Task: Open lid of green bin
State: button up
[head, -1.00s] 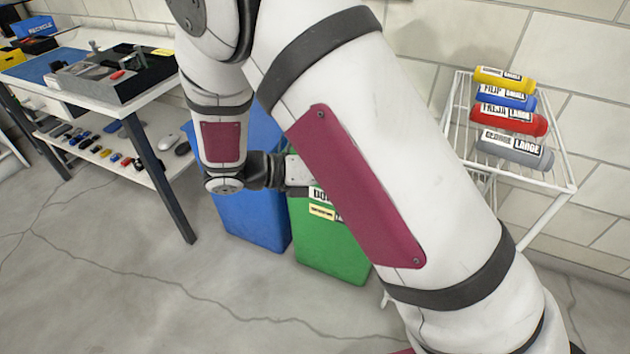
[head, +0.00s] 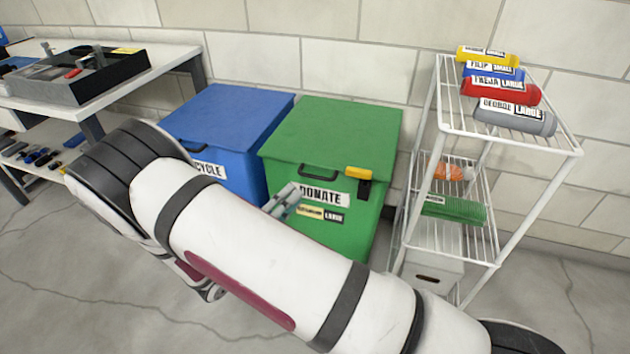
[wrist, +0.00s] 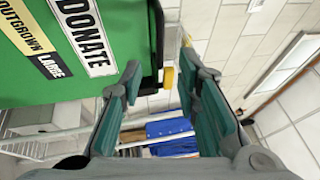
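The green bin (head: 345,228) stands against the wall with its green lid (head: 340,130) closed. A dark handle (head: 318,173) is at the lid's front edge, above the DONATE label. A yellow-topped black piece (head: 357,180) is at the front right. My gripper (head: 286,197) is in front of the bin's upper left front, near the label; in the head view, my arm hides part of the bin. In the wrist view, my gripper (wrist: 160,88) has its fingers apart with nothing held between them. The green front (wrist: 60,80) fills the upper left there. Contact with the bin cannot be told.
A blue recycle bin (head: 228,125) stands close on the left. A white wire rack (head: 441,115) with labelled rolls stands on the right. A workbench (head: 150,82) with a grey tray is at the far left. Bare floor (head: 70,270) lies in front.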

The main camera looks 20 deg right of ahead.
aim_at(316, 176)
jog(key=b+x, duration=0.2)
jog(key=x, duration=0.7)
jog(key=shift+d, duration=0.1)
jog(key=shift+f, duration=0.1)
grip_shut()
